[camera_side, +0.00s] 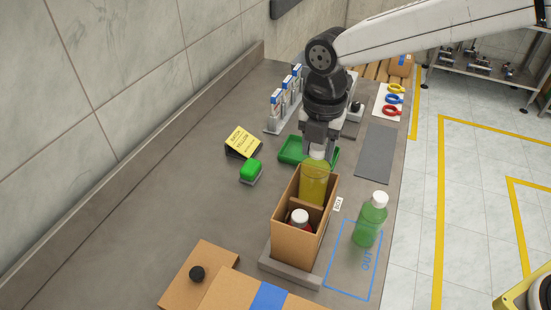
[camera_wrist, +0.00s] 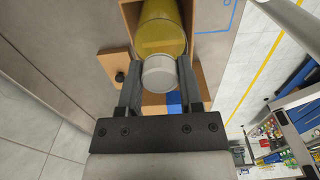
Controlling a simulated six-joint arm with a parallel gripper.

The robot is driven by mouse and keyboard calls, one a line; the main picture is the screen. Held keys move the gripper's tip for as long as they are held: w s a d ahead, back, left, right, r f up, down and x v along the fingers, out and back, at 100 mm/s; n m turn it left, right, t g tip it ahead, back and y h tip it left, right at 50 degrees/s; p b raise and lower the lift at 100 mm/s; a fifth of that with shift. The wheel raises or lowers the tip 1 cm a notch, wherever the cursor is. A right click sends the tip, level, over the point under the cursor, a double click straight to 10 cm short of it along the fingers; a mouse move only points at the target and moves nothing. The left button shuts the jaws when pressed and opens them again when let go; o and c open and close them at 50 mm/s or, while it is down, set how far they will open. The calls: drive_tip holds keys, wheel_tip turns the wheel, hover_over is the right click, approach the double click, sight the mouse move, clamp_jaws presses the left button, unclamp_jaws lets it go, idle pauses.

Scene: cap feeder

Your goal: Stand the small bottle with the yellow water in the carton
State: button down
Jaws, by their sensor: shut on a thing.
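The small bottle with yellow water (camera_side: 314,186) is upright in the far compartment of the brown carton (camera_side: 290,244). Its lower part is hidden by the carton and its divider, so I cannot tell whether its base touches the bottom. My gripper (camera_side: 317,152) is above the carton, shut on the bottle's white cap. In the wrist view my gripper (camera_wrist: 160,76) has its fingers on both sides of the cap (camera_wrist: 160,74), with the yellow bottle (camera_wrist: 160,30) beyond it. A bottle with a white cap and red contents (camera_side: 300,217) sits in the near compartment.
A bottle with green water (camera_side: 370,222) stands right of the carton, by the blue OUT outline (camera_side: 350,262). A green tray (camera_side: 292,150) lies behind the carton. A green-topped block (camera_side: 251,170) and yellow sign (camera_side: 241,142) are left. A cardboard box (camera_side: 235,290) is in front.

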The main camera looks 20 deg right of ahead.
sight(316, 164)
drive_tip(key=shift+f, duration=2.1)
drive_tip(key=shift+f, duration=1.25)
drive_tip(key=shift+c, duration=0.9)
unclamp_jaws()
drive_tip(key=c, duration=0.4)
drive_tip(key=shift+o, duration=0.2)
drive_tip(key=shift+r, duration=0.1)
